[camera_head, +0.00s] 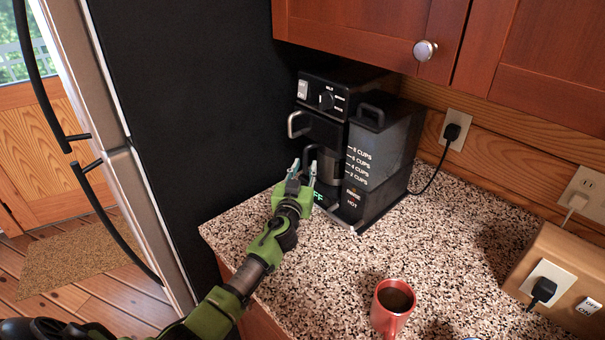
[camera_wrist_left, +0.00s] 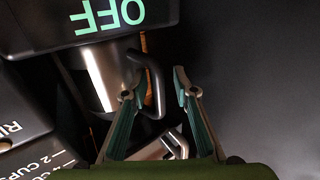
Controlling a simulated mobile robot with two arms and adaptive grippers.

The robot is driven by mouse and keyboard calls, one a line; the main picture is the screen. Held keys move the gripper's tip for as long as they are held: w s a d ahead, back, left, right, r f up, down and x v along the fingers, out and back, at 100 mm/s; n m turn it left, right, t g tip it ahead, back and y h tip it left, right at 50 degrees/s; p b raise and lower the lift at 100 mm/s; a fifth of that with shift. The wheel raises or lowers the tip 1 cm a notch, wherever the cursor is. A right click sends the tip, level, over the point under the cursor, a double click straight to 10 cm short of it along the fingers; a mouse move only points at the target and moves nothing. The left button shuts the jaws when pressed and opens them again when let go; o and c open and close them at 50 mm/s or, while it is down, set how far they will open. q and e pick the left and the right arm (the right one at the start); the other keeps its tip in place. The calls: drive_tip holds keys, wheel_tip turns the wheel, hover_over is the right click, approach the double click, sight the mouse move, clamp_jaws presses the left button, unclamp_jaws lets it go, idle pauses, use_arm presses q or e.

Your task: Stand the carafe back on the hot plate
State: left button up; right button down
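The steel carafe (camera_head: 327,166) with a black handle is upright inside the coffee maker's bay, under the brew head. Its handle (camera_wrist_left: 157,80) and steel side (camera_wrist_left: 103,78) show in the left wrist view. My left gripper (camera_head: 303,168) is at the front of the bay, on the handle side. Its fingers (camera_wrist_left: 155,82) are apart, with the handle showing between them; I cannot tell whether they touch it. The hot plate is hidden at the base, so I cannot tell whether the carafe rests on it. My right gripper is not in view.
The black coffee maker (camera_head: 383,150) stands on the speckled counter (camera_head: 330,265) beside the dark fridge side (camera_head: 190,100). Its lit display reads OFF (camera_wrist_left: 108,18). A red mug (camera_head: 381,322) of dark liquid stands in front. Cabinets (camera_head: 365,30) hang above. The middle counter is clear.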

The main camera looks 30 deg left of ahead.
use_arm(q)
drive_tip(key=shift+r, duration=0.2)
drive_tip(key=b+v, duration=0.1)
drive_tip(key=v, duration=1.1)
drive_tip(key=shift+f, duration=0.1)
